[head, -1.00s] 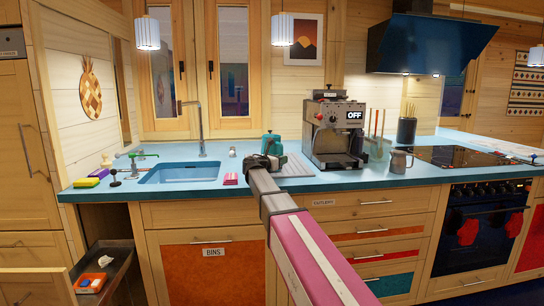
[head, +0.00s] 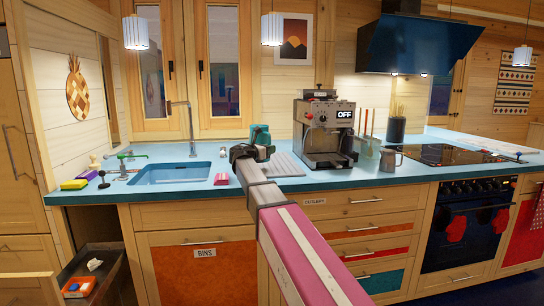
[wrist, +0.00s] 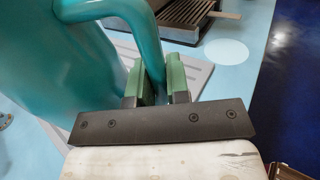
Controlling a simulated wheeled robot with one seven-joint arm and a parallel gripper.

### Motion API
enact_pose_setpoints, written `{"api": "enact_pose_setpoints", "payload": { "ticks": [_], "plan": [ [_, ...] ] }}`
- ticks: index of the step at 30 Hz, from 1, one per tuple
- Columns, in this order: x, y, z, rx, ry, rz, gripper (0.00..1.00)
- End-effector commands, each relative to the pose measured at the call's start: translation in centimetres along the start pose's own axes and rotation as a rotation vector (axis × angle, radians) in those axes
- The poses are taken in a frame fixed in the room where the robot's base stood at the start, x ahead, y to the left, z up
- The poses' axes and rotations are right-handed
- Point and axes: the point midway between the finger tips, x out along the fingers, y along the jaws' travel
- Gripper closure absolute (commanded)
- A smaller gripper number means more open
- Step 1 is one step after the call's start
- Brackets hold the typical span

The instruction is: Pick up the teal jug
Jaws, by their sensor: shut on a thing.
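The teal jug (head: 260,136) is at the end of my arm in the head view, above the blue counter between the sink and the coffee machine. In the wrist view the jug's body (wrist: 60,75) fills the left side and its handle (wrist: 148,45) comes down between the fingers. My gripper (wrist: 160,85) has its two green finger pads shut on the handle. In the head view my gripper (head: 248,152) hides part of the jug. The jug appears raised off the counter.
A grey ribbed drainer (head: 284,165) lies under and beside the jug. The coffee machine (head: 325,130) stands close on the right, with a metal mug (head: 390,159) beyond it.

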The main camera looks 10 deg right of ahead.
Motion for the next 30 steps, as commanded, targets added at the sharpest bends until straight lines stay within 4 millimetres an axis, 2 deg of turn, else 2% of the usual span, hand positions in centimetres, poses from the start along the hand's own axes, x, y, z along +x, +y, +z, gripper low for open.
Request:
{"api": "enact_pose_setpoints", "payload": {
  "ticks": [9, 15, 21, 30],
  "plan": [
    [-5.4, 1.1, 3.5, 0.004, -0.003, 0.002, 1.0],
    [-8.2, 1.6, 5.1, 0.004, -0.003, 0.001, 1.0],
    [-9.7, 1.9, 6.0, 0.003, -0.003, 0.0, 1.0],
    [-10.1, 1.9, 6.3, 0.003, -0.003, 0.0, 1.0]
  ]
}}
